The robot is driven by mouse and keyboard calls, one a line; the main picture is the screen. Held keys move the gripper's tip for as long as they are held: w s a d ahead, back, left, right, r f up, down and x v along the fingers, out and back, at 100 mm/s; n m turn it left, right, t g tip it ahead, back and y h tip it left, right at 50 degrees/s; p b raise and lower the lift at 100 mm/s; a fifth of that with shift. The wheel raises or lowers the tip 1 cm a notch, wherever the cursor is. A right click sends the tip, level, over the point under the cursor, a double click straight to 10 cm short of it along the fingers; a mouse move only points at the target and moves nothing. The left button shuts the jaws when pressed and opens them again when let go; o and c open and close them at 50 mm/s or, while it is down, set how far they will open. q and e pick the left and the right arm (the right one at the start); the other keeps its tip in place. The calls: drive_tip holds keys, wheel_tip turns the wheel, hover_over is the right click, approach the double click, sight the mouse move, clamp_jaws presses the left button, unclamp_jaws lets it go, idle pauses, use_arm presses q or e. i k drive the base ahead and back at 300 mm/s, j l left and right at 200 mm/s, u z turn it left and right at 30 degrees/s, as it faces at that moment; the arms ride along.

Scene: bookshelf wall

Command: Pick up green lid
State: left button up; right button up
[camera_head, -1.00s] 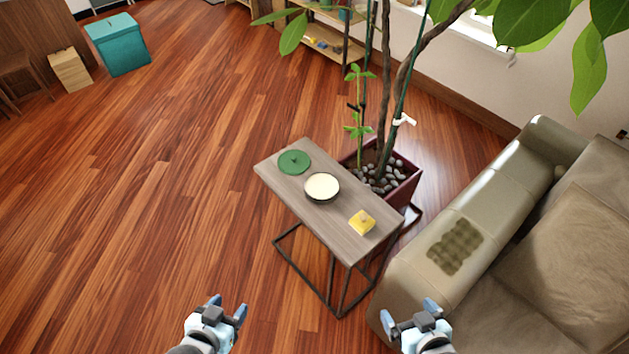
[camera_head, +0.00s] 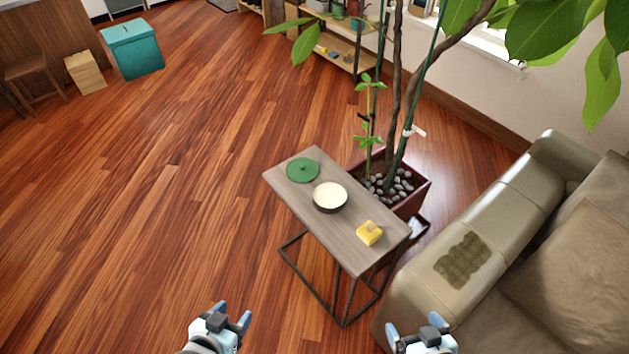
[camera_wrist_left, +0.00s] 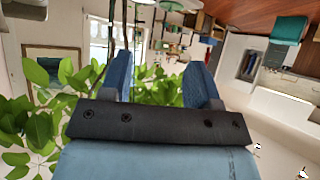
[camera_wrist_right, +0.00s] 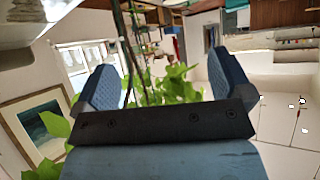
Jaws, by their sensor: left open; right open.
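The green lid (camera_head: 302,170) is a round disc with a small knob. It lies flat on the far left end of a narrow grey-brown side table (camera_head: 303,198). My left gripper (camera_head: 232,315) is open and empty, low in the head view, left of the table and well apart from the lid. My right gripper (camera_head: 412,330) is open and empty, near the sofa's front corner. In the left wrist view the left fingers (camera_wrist_left: 160,78) are spread with nothing between them. In the right wrist view the right fingers (camera_wrist_right: 163,80) are also spread and empty. The lid shows in neither wrist view.
A dark bowl with a pale inside (camera_head: 330,197) and a yellow object (camera_head: 369,232) share the tabletop. A potted plant (camera_head: 398,188) stands behind the table. A sofa (camera_head: 520,240) is at the right. Open wooden floor (camera_head: 170,210) lies left of the table.

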sight(301, 170)
drive_tip(key=i+j+z, duration=0.1)
drive_tip(key=z, duration=0.25)
drive_tip(key=i+j+z, duration=0.1)
drive_tip(key=z, duration=0.25)
drive_tip(key=j+z, duration=0.3)
drive_tip(key=i+j+z, duration=0.25)
drive_tip(key=j, duration=0.2)
drive_tip(key=j+z, duration=0.2)
drive_tip(key=j, duration=0.25)
drive_tip(key=i+j, duration=0.1)
drive_tip(key=j, duration=0.65)
drive_tip(key=j+z, duration=0.1)
drive_tip(key=j, duration=0.7)
drive_tip(key=i, duration=0.05)
